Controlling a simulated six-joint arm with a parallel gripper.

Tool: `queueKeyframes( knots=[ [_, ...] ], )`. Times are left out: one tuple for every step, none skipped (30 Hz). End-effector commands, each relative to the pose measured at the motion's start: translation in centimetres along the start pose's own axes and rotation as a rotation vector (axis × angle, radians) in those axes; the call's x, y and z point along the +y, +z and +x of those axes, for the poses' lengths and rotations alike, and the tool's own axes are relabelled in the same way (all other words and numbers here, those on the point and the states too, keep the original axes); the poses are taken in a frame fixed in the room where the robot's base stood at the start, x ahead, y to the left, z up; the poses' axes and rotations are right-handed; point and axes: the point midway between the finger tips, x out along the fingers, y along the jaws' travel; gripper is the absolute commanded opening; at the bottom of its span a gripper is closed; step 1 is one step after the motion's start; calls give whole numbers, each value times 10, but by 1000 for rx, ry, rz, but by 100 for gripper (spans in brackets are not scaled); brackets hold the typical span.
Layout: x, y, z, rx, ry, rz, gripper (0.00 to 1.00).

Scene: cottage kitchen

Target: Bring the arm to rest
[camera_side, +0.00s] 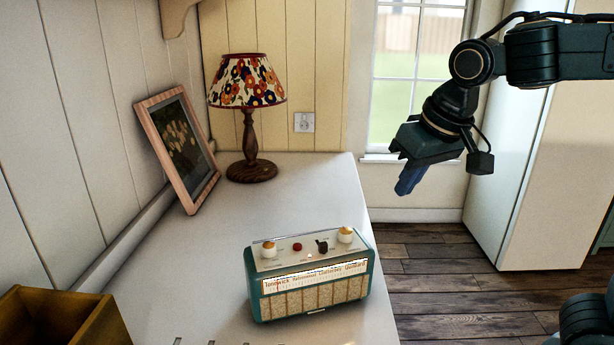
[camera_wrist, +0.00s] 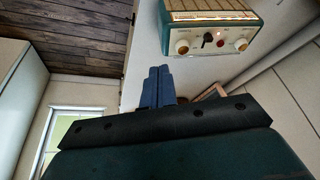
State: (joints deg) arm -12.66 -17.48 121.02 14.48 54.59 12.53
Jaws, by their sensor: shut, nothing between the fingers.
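My gripper (camera_side: 408,184) hangs in the air in the side view, to the right of the white counter (camera_side: 190,270) and in front of the window. Its blue fingers point down and are shut with nothing between them. In the wrist view the shut fingers (camera_wrist: 157,74) show at the centre. My arm reaches in from the upper right of the side view. My gripper touches nothing.
A teal radio (camera_side: 308,278) stands on the counter, and also shows in the wrist view (camera_wrist: 212,32). Behind it are a floral lamp (camera_side: 248,130) and a leaning picture frame (camera_side: 180,148). A wooden box (camera_side: 95,325) is at lower left. A white cabinet (camera_side: 530,180) stands at right.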

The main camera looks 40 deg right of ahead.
Motion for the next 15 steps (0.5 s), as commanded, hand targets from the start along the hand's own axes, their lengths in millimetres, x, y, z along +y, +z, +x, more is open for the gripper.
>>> queueKeyframes(
  knots=[
    [9,10,-4,10,-7,-13,0],
    [12,16,-5,14,-12,-24,0],
    [17,24,-6,20,-18,-39,0],
    [20,30,-7,25,-22,-50,0],
    [24,36,-8,30,-27,-60,0],
    [28,44,-9,36,-32,-75,0],
    [30,50,-9,40,-36,-86,0],
    [33,56,-10,44,-39,-96,0],
    [36,65,-10,50,-45,-112,0],
    [39,71,-10,56,-48,-122,0],
    [40,77,-9,60,-51,-133,0],
    [43,84,-9,66,-56,-146,0],
    [44,90,-9,71,-58,-155,0],
    [45,95,-8,75,-61,-166,0],
    [47,101,-7,81,-64,-176,0]
  ],
)
